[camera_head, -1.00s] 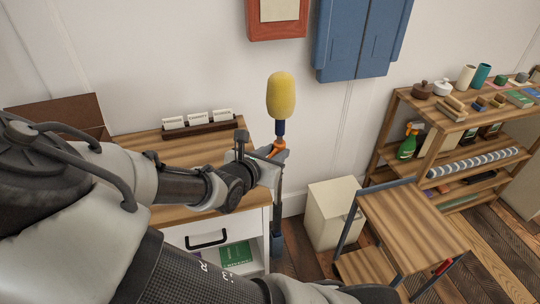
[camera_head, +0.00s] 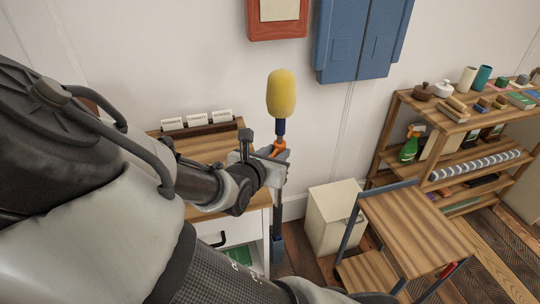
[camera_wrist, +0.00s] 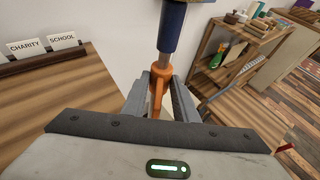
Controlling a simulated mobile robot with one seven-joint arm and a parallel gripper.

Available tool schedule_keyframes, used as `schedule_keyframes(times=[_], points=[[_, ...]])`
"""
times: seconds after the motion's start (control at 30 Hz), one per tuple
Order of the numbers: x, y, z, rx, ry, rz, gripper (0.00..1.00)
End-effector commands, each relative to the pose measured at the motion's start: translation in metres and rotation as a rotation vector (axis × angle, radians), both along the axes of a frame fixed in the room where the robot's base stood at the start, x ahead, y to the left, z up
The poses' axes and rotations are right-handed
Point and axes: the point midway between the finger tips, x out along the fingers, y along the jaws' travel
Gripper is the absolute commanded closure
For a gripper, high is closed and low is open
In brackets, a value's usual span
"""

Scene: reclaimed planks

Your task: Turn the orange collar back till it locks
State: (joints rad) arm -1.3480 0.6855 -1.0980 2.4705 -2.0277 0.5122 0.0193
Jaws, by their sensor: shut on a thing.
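A yellow duster head (camera_head: 281,94) stands upright on a pole with a dark blue upper section (camera_head: 280,127). Below that section is the orange collar (camera_head: 279,145), which has a lever-like part. In the wrist view the collar (camera_wrist: 159,82) sits between my two grey fingers, under the blue sleeve (camera_wrist: 172,25) and a short bare metal stretch. My gripper (camera_head: 275,155) is shut on the collar; the fingers hide part of it. The lower pole (camera_head: 277,212) runs down to a blue foot (camera_head: 278,248).
A wooden-topped desk (camera_head: 200,148) with a rack of labelled cards (camera_head: 197,119) stands left of the pole. A cream bin (camera_head: 332,218) and a small wooden cart (camera_head: 405,225) stand to the right. A shelf unit (camera_head: 440,160) is further right. The wall is close behind.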

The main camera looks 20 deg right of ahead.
Motion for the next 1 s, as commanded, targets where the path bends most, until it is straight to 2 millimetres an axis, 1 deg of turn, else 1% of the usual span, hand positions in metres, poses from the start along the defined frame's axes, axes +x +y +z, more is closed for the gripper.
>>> schedule_keyframes(times=[0.03, 0.2, 0.6, 0.9, 0.93, 1.0], points=[[-0.0013, -0.0001, -0.0038, 0.003, 0.004, 0.007, 0.83], [-0.0018, -0.0001, -0.0048, 0.006, 0.003, 0.032, 0.83], [-0.0036, -0.0024, -0.0044, 0.005, 0.006, 0.118, 0.83], [-0.0035, -0.0022, -0.0031, 0.004, 0.006, 0.128, 0.83], [-0.0035, -0.0022, -0.0031, 0.003, 0.006, 0.128, 0.72], [-0.0034, -0.0022, -0.0029, 0.004, 0.005, 0.128, 0.60]])
